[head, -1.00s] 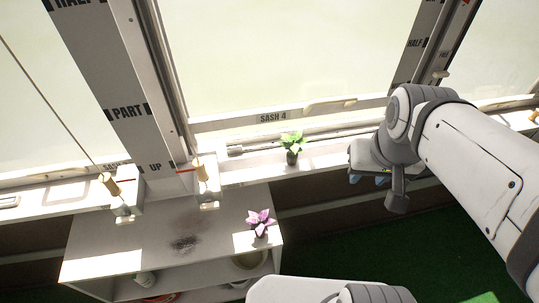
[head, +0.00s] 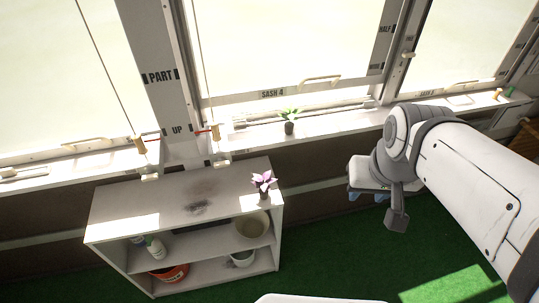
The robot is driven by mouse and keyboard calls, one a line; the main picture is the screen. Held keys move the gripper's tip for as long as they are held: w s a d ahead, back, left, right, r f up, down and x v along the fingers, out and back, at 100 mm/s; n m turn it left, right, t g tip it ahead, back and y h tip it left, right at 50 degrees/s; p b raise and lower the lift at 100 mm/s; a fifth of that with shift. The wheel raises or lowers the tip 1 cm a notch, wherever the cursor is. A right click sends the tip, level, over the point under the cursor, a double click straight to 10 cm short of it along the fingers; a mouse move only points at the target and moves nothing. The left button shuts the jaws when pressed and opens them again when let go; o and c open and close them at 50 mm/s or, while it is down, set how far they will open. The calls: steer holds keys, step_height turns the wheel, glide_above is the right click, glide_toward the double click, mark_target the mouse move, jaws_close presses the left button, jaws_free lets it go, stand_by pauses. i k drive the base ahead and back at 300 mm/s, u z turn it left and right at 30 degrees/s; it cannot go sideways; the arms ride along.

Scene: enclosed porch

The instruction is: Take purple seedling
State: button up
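The purple seedling (head: 264,184), with pink-purple leaves in a small dark pot, stands upright on the right end of the white shelf unit's top (head: 150,200). My gripper (head: 368,193) is at the right of the head view, below the window sill and apart from the seedling. Only part of it shows under my wrist, with bluish finger pieces. I cannot tell whether it is open or shut.
A green seedling (head: 289,122) stands on the window sill (head: 330,122) behind. The shelves hold a beige pot (head: 251,224), a white pot (head: 243,259), an orange container (head: 170,273) and a bottle (head: 155,247). Green floor (head: 330,245) is clear to the right.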

mark_target(264, 188)
steer(key=z, duration=0.1)
steer(key=k, duration=0.4)
steer(key=u, duration=0.7)
steer(key=i, duration=1)
steer(key=u, duration=2.05)
steer(key=k, duration=0.85)
steer(key=z, duration=1.2)
